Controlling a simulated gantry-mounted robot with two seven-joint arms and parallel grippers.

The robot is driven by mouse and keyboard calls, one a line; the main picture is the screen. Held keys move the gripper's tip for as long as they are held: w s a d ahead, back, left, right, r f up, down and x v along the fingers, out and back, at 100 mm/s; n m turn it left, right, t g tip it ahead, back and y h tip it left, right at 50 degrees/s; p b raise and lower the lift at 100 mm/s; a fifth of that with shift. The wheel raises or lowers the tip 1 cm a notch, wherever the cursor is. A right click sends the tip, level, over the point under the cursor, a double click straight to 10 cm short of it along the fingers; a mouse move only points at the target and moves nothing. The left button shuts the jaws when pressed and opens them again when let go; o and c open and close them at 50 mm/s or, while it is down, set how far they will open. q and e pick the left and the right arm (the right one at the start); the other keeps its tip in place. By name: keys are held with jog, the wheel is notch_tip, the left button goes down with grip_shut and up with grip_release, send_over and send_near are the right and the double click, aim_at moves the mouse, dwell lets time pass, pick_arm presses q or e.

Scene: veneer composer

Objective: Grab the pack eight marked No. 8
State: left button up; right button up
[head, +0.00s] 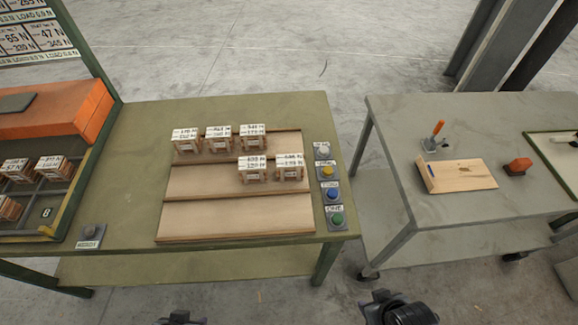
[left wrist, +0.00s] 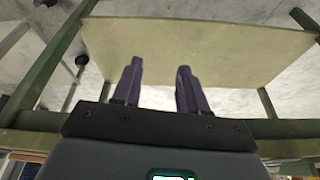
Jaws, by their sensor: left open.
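Several small wooden packs with white printed labels stand on the wooden stepped board (head: 235,220) on the green table. Three are in the back row, including a left pack (head: 186,139); two stand in front, including a right pack (head: 289,167). More packs (head: 52,169) sit in the divided tray at far left. One compartment there has a small plate (head: 46,212) with a digit like 8 or 6. I cannot read No. 8 on any pack. My left gripper (left wrist: 158,85) is open and empty, low in front of the table. My right gripper is barely visible at the head view's bottom edge (head: 385,296).
Several coloured buttons (head: 328,170) line the board's right side; a grey button (head: 90,232) is at front left. An orange block (head: 55,115) stands behind the tray. A grey table (head: 450,215) at right holds a wooden piece (head: 463,175). A gap separates the tables.

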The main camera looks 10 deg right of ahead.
pick_arm(q)
jog(key=o, duration=0.9)
